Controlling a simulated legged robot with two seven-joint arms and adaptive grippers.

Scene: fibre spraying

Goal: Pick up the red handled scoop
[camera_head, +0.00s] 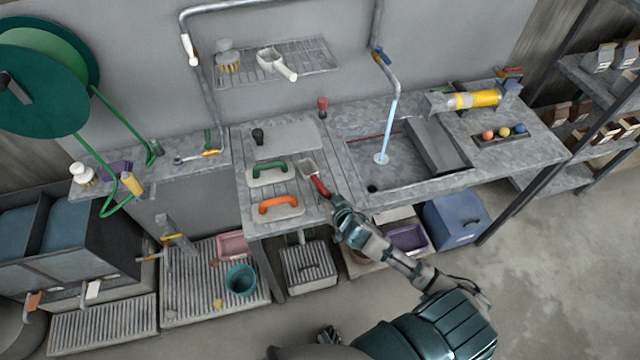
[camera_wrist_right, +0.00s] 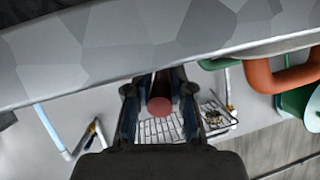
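The red handled scoop (camera_head: 319,187) lies on the grey metal counter, its pale scoop head pointing to the back and its red handle towards the front edge. My right gripper (camera_head: 333,205) is at the front end of that handle. In the right wrist view the round end of the red handle (camera_wrist_right: 160,98) sits between the two dark fingers (camera_wrist_right: 160,115). Narrow gaps show on both sides of it, so the gripper looks open around the handle. A small dark part at the bottom of the head view may be my left gripper; its fingers cannot be made out.
Left of the scoop lie a green-handled tool (camera_head: 268,168) and an orange-handled tool (camera_head: 278,206). The sink (camera_head: 400,160) with running water is to the right. The counter's front edge (camera_wrist_right: 150,62) crosses close above the fingers in the wrist view.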

